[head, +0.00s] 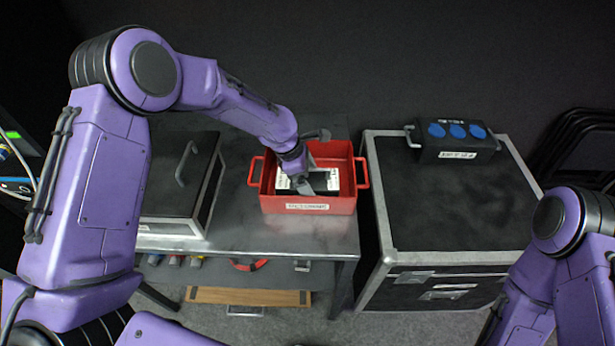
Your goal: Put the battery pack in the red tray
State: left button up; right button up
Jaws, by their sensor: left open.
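The red tray (310,204) is a red box with side handles and a white label, standing on the dark metal table. A black block with white labels (320,183), which looks like the battery pack, lies inside the tray. My left gripper (314,184) reaches down into the tray from above, open, with its fingers at the block. The gripper hides part of the block, and I cannot tell whether the fingers touch it. My right arm shows at the lower right, but its gripper is out of view.
A black case with a handle (180,180) stands left of the tray. A large black flight case (450,215) stands to the right, with a black box with blue sockets (457,140) on top. A wooden board (250,296) and cables lie below the table. Folded chairs (583,150) stand far right.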

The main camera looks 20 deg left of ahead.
pick_arm(q)
jog(key=v, duration=1.2)
jog(key=shift+a, duration=0.15)
